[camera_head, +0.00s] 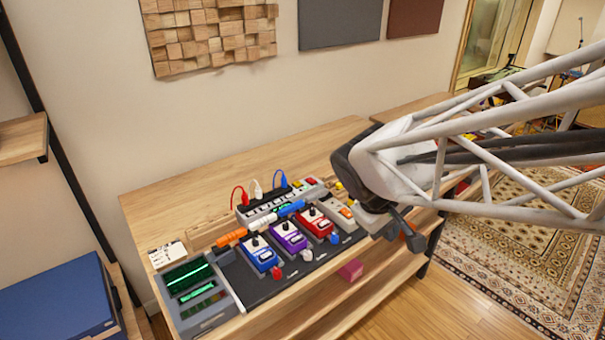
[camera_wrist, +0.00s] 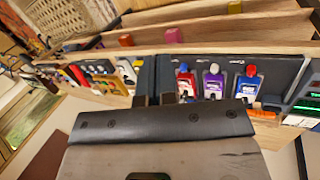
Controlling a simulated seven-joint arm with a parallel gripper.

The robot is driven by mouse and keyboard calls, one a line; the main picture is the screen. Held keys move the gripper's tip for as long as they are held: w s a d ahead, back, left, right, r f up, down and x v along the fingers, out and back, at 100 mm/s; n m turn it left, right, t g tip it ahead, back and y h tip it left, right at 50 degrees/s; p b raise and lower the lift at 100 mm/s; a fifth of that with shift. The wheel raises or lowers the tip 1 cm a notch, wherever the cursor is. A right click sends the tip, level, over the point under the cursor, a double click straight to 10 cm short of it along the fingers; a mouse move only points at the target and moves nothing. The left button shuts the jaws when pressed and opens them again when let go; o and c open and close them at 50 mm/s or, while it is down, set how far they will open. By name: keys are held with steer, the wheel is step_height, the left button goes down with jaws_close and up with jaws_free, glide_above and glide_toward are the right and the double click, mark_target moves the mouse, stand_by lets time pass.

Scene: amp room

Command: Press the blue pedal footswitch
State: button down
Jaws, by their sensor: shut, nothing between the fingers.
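The blue pedal (camera_head: 262,254) sits on the dark pedal board, leftmost in a row of pedals, with its footswitch on the lower front part. In the wrist view the blue pedal (camera_wrist: 247,84) is right of centre. My gripper (camera_head: 408,236) is right of the pedal row, near the table's front right, well apart from the blue pedal. It is shut and empty. In the wrist view the gripper (camera_wrist: 155,99) shows as dark fingers at the centre, left of the pedals.
A purple pedal (camera_head: 289,238), a red pedal (camera_head: 316,223) and a beige pedal (camera_head: 343,212) stand right of the blue one. Cables and coloured plugs lie behind them. A grey unit with green screens (camera_head: 196,292) stands at the left. The table's back left (camera_head: 200,196) is clear.

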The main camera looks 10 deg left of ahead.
steer(key=w+a+f+n+t+h, duration=0.1)
steer(key=w+a+f+n, duration=0.1)
steer(key=w+a+n, duration=0.3)
steer(key=w+a+f+n+t+h, duration=0.1)
steer(key=w+a+f, duration=0.15)
steer(key=a, duration=0.45)
steer(key=n+t, duration=0.3)
steer(key=n, duration=0.3)
glide_above(267, 257)
step_height(267, 257, down, 6)
steer(key=shift+f, duration=0.2)
steer(key=shift+f, duration=4.35)
steer(key=shift+f, duration=0.9)
steer(key=shift+r, duration=0.85)
